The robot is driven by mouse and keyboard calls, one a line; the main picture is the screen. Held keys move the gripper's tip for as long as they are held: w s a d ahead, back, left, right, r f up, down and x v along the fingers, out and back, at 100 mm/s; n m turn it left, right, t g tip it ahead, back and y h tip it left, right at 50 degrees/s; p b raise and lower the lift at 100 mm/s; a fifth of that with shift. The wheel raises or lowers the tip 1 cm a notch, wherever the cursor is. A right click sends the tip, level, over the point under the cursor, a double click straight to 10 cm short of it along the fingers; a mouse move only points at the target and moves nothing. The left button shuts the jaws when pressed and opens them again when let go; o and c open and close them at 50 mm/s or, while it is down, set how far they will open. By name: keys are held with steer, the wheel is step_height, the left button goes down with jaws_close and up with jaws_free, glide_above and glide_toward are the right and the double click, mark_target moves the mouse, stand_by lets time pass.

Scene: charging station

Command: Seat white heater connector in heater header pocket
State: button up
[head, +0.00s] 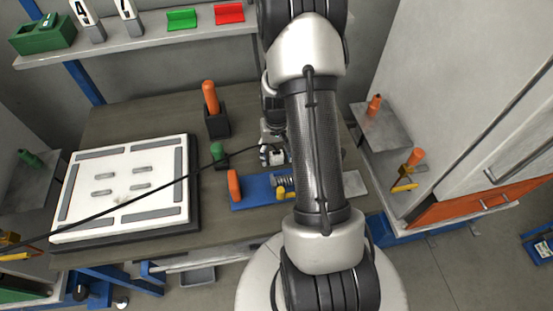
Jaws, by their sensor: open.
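My gripper (274,154) points down over the workbench, partly hidden by my own arm. Its jaws look open. A small white block (277,157) shows at the fingertips. It may be the white heater connector, but it is too small to be sure, and I cannot tell whether the jaws touch it. A blue fixture (248,193) lies just in front of the gripper, with a coil spring (282,182) and a yellow part (281,193) on it. I cannot make out the heater header pocket; my arm covers part of this area.
A white panel (72,212) with grey strips lies on the bench (120,122) at left. A thin black cable (110,208) runs across it toward the gripper. An orange-handled tool (210,97) stands in a black holder (216,124). Green (217,151) and orange (234,184) handles stand near the fixture.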

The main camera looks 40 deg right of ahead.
mark_target(276, 153)
steer(key=c, duration=1.1)
steer(key=shift+r, duration=0.1)
step_height(276, 153, up, 20)
steer(key=p, duration=0.6)
steer(key=shift+f, duration=0.2)
steer(key=shift+c, duration=0.3)
steer(key=shift+a+r, duration=0.1)
steer(key=shift+r, duration=0.05)
